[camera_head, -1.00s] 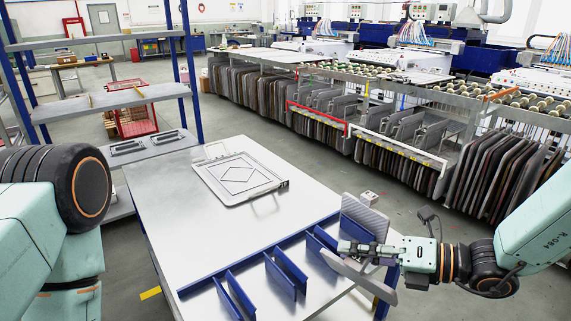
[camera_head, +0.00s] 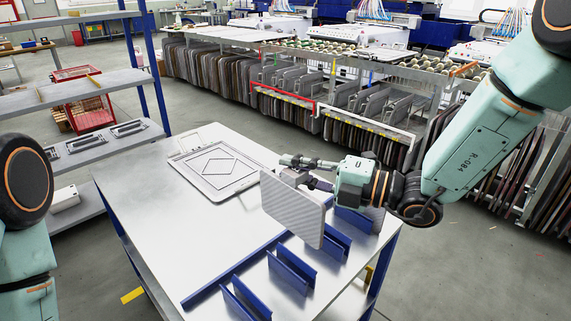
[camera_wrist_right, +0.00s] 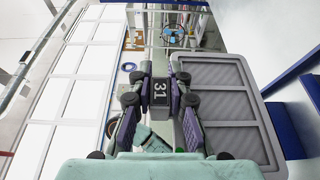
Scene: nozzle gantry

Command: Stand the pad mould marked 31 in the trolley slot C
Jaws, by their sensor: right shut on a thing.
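The pad mould marked 31 (camera_head: 292,212) is a grey ribbed plate with rounded corners. Blue upright dividers (camera_head: 290,270) form slots along the front of the metal-topped table (camera_head: 150,215). The held mould hides part of them, and I can read no slot letters. My left gripper is out of view.
A flat frame with a diamond outline (camera_head: 218,162) lies at the back of the table. A shelf rack (camera_head: 85,95) stands at the left. The table's left middle is clear.

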